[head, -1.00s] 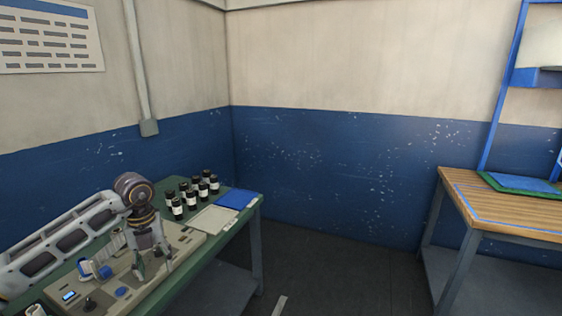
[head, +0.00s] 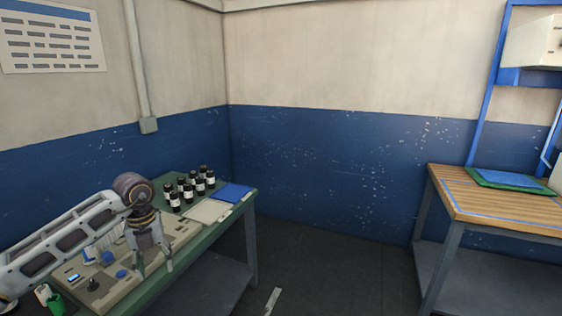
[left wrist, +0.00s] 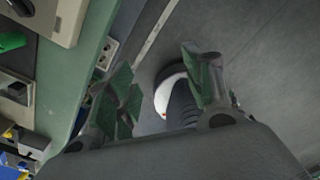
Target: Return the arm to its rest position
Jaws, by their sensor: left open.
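My left arm comes in from the left in the head view, over the green table (head: 232,222). My left gripper (head: 155,270) points down above the front edge of the beige machine panel (head: 110,286). It is open. In the left wrist view its two green-padded fingers (left wrist: 165,85) stand apart with nothing held between them; the floor and a black and white rounded part show beyond. My right gripper is not in view.
Several dark bottles (head: 188,187) stand at the back of the green table beside a pale tray (head: 207,211) and a blue mat (head: 234,193). A wooden workbench (head: 490,208) stands at the right. Dark open floor (head: 330,265) lies between.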

